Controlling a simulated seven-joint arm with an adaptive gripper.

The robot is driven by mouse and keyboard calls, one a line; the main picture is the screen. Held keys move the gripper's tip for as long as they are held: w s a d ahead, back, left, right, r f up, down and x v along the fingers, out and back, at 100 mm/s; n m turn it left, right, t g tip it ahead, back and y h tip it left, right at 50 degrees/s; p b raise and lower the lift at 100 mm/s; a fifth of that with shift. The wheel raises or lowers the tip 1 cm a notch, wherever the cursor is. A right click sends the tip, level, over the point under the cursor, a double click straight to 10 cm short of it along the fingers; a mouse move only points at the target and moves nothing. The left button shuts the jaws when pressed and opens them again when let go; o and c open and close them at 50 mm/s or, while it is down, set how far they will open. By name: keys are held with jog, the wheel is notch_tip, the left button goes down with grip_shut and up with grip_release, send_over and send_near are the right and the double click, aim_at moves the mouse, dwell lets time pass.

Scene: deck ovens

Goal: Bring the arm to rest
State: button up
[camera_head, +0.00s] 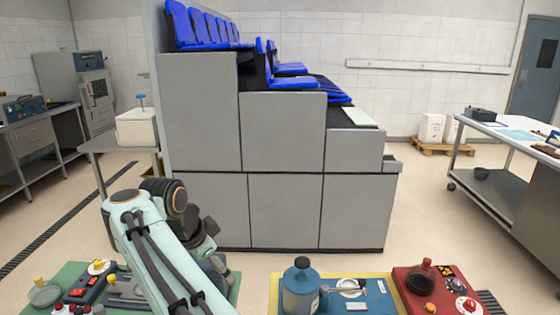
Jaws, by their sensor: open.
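My arm (165,255) rises from the bottom edge, bends at its elbow on the left and folds back down toward the work surface. My gripper (222,268) is at the low end of this fold, small and dark, partly hidden behind my own arm link. It is open, and I see nothing held in it. It is over or near the right part of the green mat (75,270); its exact height above the mat cannot be told.
The green mat bears switches and small parts. To the right are a blue canister (300,287), a blue board (375,294) on a yellow mat and a red control box (440,290). A grey stepped block with blue seats (290,210) stands behind. Floor shows between.

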jog(key=s+d+r, duration=0.3)
jog(key=d, duration=0.8)
jog(key=s+d+r, duration=0.2)
jog(key=s+d, duration=0.2)
jog(key=d, duration=0.6)
jog(key=s+f+n+g+y, duration=0.1)
jog(key=s+f+n, duration=0.4)
jog(key=s, duration=0.5)
jog(key=s+f+n+g+y, duration=0.1)
jog(key=s+f+n+g, duration=0.2)
jog(key=s+f, duration=0.6)
jog(key=shift+s+a+n+g+y, duration=0.3)
jog(key=shift+s+n+g, duration=0.1)
jog(key=shift+s+n, duration=0.7)
jog(key=shift+d, duration=0.1)
jog(key=shift+c, duration=0.4)
